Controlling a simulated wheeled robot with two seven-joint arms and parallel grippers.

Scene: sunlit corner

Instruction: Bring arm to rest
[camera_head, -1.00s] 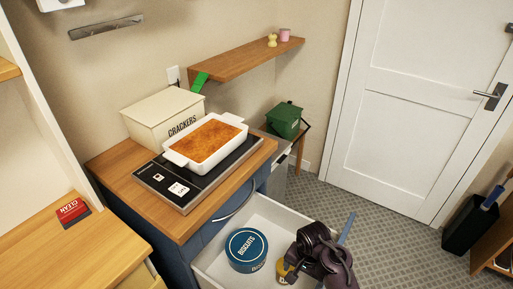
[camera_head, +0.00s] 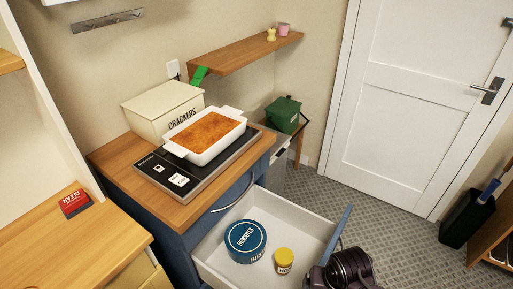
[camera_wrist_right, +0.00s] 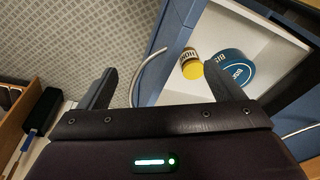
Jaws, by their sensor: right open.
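My right arm shows at the bottom right of the head view, outside the open drawer's front; its fingertips cannot be made out there. In the right wrist view my right gripper (camera_wrist_right: 162,88) is open and empty, with its fingers wide apart. The open drawer (camera_head: 308,215) holds a blue biscuits tin (camera_head: 245,241) and a small yellow-lidded jar (camera_head: 284,260). Both also show in the right wrist view, the tin (camera_wrist_right: 232,70) and the jar (camera_wrist_right: 191,66) beyond the right-hand finger. My left gripper is not in view.
A white baking dish (camera_head: 206,136) sits on the hob (camera_head: 172,178) on the counter, beside a crackers box (camera_head: 162,108). A wooden shelf (camera_head: 240,56) juts from the wall above. The drawer sticks out over the patterned floor (camera_head: 385,225), which is clear toward the door (camera_head: 420,110).

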